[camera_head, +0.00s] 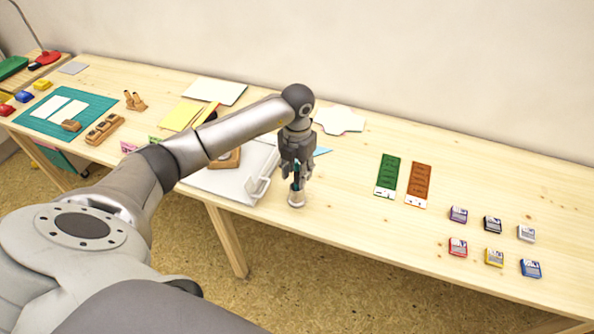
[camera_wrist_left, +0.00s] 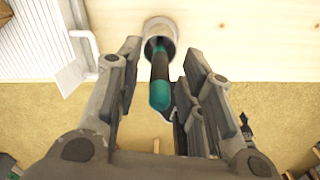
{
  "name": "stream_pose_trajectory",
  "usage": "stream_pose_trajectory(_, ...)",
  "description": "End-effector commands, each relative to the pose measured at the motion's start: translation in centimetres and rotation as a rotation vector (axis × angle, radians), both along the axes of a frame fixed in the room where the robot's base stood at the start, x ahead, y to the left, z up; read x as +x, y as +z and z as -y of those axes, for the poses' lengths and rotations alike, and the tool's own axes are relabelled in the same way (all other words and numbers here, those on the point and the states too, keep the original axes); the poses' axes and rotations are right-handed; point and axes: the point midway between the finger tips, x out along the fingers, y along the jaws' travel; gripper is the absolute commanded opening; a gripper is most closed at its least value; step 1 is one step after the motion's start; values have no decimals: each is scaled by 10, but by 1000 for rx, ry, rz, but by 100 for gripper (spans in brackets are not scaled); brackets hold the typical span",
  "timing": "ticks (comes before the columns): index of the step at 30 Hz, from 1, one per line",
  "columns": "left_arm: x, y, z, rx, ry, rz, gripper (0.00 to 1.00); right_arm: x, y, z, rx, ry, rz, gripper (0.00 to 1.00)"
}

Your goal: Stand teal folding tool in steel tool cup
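The teal folding tool (camera_wrist_left: 160,92), with a dark middle section, stands with its lower end inside the steel tool cup (camera_wrist_left: 160,27) in the left wrist view. In the head view the cup (camera_head: 296,199) stands near the table's front edge, with a bit of the tool (camera_head: 295,186) above its rim. My left gripper (camera_head: 297,176) points down right over the cup. In the wrist view its fingers (camera_wrist_left: 158,85) are spread on either side of the tool, with a clear gap on the left. My right gripper is not in view.
A white tray-like board (camera_head: 222,184) lies just left of the cup. Green (camera_head: 388,176) and rust-coloured (camera_head: 418,186) strips lie to the right, with several small inkpads (camera_head: 492,224) beyond. A teal mat (camera_head: 88,104) is at far left.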

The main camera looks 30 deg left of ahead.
Motion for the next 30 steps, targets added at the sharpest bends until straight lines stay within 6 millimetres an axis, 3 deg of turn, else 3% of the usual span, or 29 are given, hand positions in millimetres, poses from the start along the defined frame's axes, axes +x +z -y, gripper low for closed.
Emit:
stream_pose_trajectory(18,1,108,0,0,0,4,36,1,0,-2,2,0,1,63)
stream_pose_trajectory(30,0,119,0,0,0,1,36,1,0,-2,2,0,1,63)
